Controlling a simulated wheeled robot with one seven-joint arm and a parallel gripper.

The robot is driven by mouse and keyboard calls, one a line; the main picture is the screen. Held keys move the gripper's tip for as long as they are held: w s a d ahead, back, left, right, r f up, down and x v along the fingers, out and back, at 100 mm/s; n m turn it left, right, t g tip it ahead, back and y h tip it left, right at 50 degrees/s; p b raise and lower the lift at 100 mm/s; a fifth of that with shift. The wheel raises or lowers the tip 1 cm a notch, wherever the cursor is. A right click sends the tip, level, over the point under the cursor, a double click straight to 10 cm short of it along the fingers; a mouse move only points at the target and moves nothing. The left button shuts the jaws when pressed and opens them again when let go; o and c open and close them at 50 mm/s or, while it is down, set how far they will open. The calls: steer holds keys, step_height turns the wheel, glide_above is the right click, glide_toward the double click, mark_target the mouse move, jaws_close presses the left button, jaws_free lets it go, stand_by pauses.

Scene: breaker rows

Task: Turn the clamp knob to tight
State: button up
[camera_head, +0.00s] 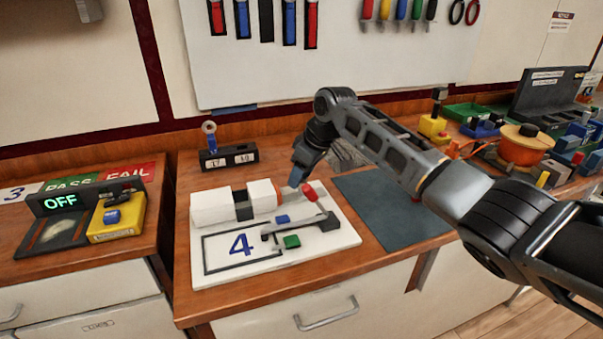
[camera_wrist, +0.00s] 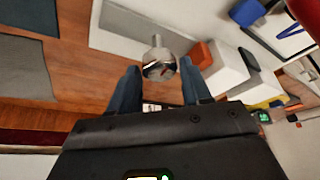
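The clamp (camera_head: 240,203), two white blocks with a dark gap and an orange end piece (camera_head: 277,192), sits on a white board (camera_head: 347,236) marked 4. In the wrist view its white body (camera_wrist: 228,68) and orange end (camera_wrist: 201,55) are to the right of my fingers. A shiny metal knob with a short stem (camera_wrist: 158,66) shows between and just beyond my fingertips (camera_wrist: 160,80); I cannot tell whether they touch it. My gripper (camera_head: 297,180) points down beside the clamp's right end, fingers apart. A red handle (camera_head: 309,192) is close to its right. The knob's setting is unclear.
A grey lever (camera_head: 300,228), blue block (camera_head: 283,219) and green block (camera_head: 291,242) are on the board. A dark mat (camera_head: 395,215) is to the right, mostly clear. A small black holder (camera_head: 229,157) stands behind the clamp.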

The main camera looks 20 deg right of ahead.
steer(key=c, duration=0.7)
